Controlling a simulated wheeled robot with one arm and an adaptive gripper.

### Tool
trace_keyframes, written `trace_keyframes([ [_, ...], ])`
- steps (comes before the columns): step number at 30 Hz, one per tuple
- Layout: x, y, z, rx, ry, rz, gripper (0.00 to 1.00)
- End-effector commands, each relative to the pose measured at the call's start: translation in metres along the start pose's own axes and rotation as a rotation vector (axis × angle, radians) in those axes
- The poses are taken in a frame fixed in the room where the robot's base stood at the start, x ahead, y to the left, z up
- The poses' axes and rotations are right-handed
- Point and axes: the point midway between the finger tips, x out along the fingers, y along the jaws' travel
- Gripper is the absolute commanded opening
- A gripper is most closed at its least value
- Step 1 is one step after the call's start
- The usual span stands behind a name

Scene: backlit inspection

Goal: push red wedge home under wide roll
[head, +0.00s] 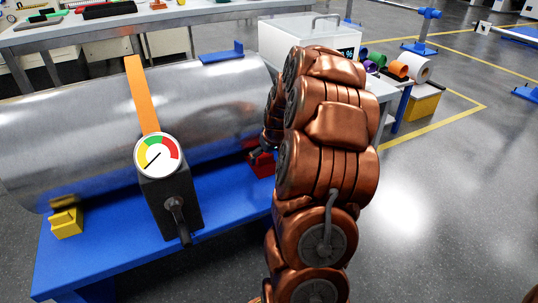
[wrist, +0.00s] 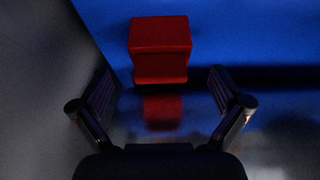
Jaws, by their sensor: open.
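The red wedge (head: 262,165) sits on the blue table near the right end of the wide roll (head: 90,130), partly hidden by my arm in the head view. The wide roll is a shiny metal cylinder lying along the table. In the wrist view the red wedge (wrist: 160,35) stands on the blue surface, ahead of my gripper (wrist: 160,75). Its fingers are spread, one to each side, with nothing held between them. A red reflection shows in the dark shiny surface below the wedge. I cannot tell whether the wedge touches the roll.
A yellow wedge (head: 66,220) sits at the roll's left end. A gauge (head: 157,154) with an orange strip and dark box stands in front of the roll on the blue table (head: 110,235). A white box (head: 295,38) and coloured rolls are behind. Floor at right is clear.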

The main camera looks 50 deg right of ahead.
Motion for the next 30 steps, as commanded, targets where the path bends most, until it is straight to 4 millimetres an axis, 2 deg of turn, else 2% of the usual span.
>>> trace_keyframes([
  [1,0.012,0.000,0.002,0.000,-0.003,-0.001,1.00],
  [7,0.037,-0.001,0.002,-0.001,-0.004,-0.001,1.00],
  [12,0.044,-0.001,0.001,-0.001,-0.002,0.000,1.00],
  [19,0.044,0.000,0.001,-0.001,-0.002,0.000,1.00],
  [30,0.044,0.000,0.001,-0.001,-0.002,0.000,0.62],
])
